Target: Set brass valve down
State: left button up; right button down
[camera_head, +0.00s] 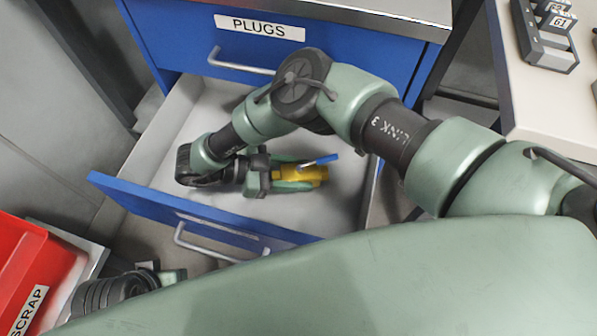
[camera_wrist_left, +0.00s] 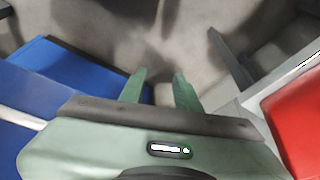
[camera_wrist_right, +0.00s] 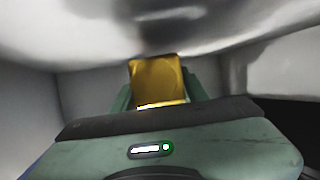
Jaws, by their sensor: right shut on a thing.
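The brass valve (camera_head: 314,174) is yellow with a blue lever. My right gripper (camera_head: 300,173) is shut on it, with green fingers on either side of the body. Both are inside the open lower drawer (camera_head: 135,197), over its grey interior. Whether the valve touches the drawer floor I cannot tell. In the right wrist view the valve (camera_wrist_right: 158,80) sits between the fingers, with pale drawer walls around it. My left gripper shows in the left wrist view (camera_wrist_left: 160,88) with its fingers apart and nothing between them. In the head view it is mostly hidden behind my arm.
A closed blue drawer labelled PLUGS (camera_head: 262,27) is above the open one. A red SCRAP bin (camera_head: 35,270) stands at the lower left. A pale table (camera_head: 530,100) with a numbered block rack (camera_head: 545,38) is at the right. The drawer's far left is clear.

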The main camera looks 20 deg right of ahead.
pick_arm(q)
jog(key=shift+f, duration=0.25)
pick_arm(e)
jog(key=shift+f, duration=0.15)
jog(key=c, duration=0.8)
grip_release()
jog(key=shift+o, duration=0.2)
pick_arm(q)
jog(key=shift+r, duration=0.1)
